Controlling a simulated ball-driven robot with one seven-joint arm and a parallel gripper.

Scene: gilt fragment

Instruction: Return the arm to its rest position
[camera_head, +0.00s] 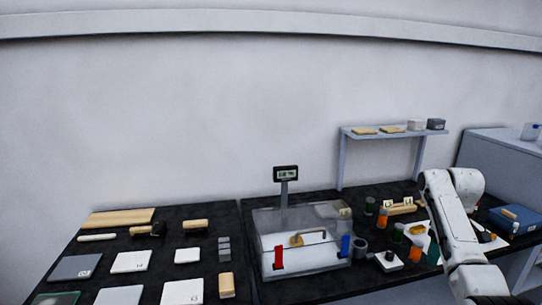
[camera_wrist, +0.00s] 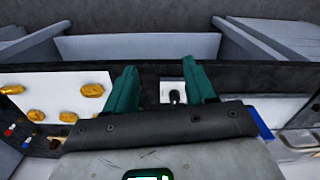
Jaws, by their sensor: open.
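My white arm (camera_head: 452,215) is bent over the right part of the dark bench in the head view. My gripper (camera_wrist: 160,75) shows in the wrist view with its two green fingers spread wide apart. Nothing is held between the fingers. A white square with a dark upright object (camera_wrist: 175,95) shows beyond and between them, apart from both. In the head view the arm hides part of the bench, and the fingers are hard to make out.
A clear-walled balance box (camera_head: 302,245) stands mid-bench with a display (camera_head: 286,173) behind. Several bottles stand near the arm. White board (camera_wrist: 65,92) carries several gold pieces. Tiles and blocks lie at left.

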